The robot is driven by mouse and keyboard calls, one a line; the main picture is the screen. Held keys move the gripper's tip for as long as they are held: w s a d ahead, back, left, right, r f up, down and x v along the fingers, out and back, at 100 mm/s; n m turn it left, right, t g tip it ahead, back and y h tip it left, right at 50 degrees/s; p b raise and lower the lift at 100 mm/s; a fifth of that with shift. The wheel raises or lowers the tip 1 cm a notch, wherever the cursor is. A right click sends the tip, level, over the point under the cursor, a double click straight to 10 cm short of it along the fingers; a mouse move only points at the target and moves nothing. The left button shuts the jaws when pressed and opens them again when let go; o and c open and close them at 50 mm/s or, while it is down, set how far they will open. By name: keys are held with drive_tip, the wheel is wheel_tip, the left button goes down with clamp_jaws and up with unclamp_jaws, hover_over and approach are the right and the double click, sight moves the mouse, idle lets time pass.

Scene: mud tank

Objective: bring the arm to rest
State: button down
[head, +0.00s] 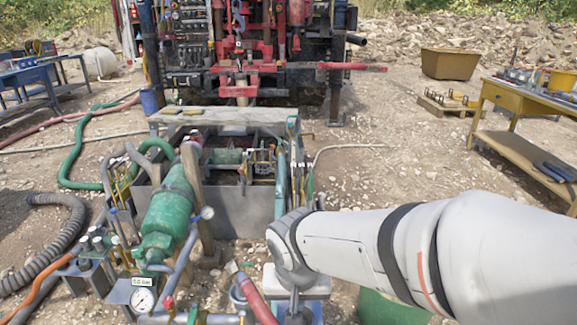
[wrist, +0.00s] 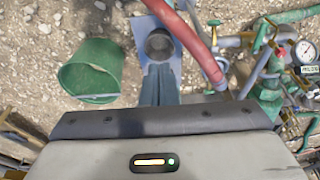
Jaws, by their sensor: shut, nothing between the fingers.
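My arm (head: 360,245) reaches in from the right of the head view, its wrist bent down near the bottom middle. My gripper (wrist: 158,70) shows in the wrist view as two blue-grey fingers side by side, shut and empty. They point toward a blue plate with a dark round opening (wrist: 159,45). I cannot tell how far above it they are. In the head view the fingers are mostly hidden by my wrist.
A green bucket (wrist: 90,70) stands left of the fingers in the wrist view. A red hose (wrist: 190,35) runs close on their right. The metal tank (head: 235,210), green pump (head: 168,215) and pressure gauge (head: 142,299) crowd the left. A yellow workbench (head: 520,105) stands right.

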drive_tip(key=s+d+r+p, duration=0.2)
drive_tip(key=d+r+p, duration=0.3)
drive_tip(key=d+r, duration=0.2)
drive_tip(key=s+d+r+p, duration=0.3)
drive_tip(key=d+r+p, duration=0.2)
drive_tip(key=r, duration=0.4)
drive_tip(key=shift+d+p, duration=0.3)
drive_tip(key=shift+d, duration=0.55)
